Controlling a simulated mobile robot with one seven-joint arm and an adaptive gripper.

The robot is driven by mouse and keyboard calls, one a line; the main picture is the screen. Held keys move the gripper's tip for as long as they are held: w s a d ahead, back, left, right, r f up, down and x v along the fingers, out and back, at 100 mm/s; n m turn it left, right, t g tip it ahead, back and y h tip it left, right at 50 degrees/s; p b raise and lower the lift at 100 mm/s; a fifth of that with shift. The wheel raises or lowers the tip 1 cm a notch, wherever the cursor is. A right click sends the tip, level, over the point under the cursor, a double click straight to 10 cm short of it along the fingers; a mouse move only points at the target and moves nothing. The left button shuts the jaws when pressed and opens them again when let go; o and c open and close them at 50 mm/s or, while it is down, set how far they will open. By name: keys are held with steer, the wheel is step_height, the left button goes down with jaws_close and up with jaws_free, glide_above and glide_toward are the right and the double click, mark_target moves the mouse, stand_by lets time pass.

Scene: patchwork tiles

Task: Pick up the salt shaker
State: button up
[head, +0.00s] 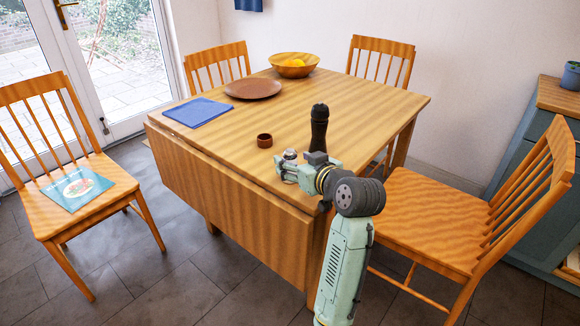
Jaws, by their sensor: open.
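A small shaker with a silvery top (289,154), which looks like the salt shaker, stands on the wooden table (350,100) near its front edge. My gripper (284,170) is open right at the shaker, reaching in from the right. Its fingers hide the lower part of the shaker. I cannot tell whether the shaker is between the fingers or just behind them, or whether they touch it.
A tall black mill (319,128) stands close behind my gripper. A small brown cup (264,140) is to the left. A blue cloth (198,112), a brown plate (253,89) and a wooden bowl (294,71) lie farther back. Chairs surround the table.

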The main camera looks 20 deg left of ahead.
steer(key=shift+x, duration=1.45)
steer(key=shift+r, duration=0.1)
steer(key=shift+c, duration=0.3)
steer(key=c, duration=1.2)
steer(key=shift+c, duration=0.4)
steer(key=shift+r, duration=0.15)
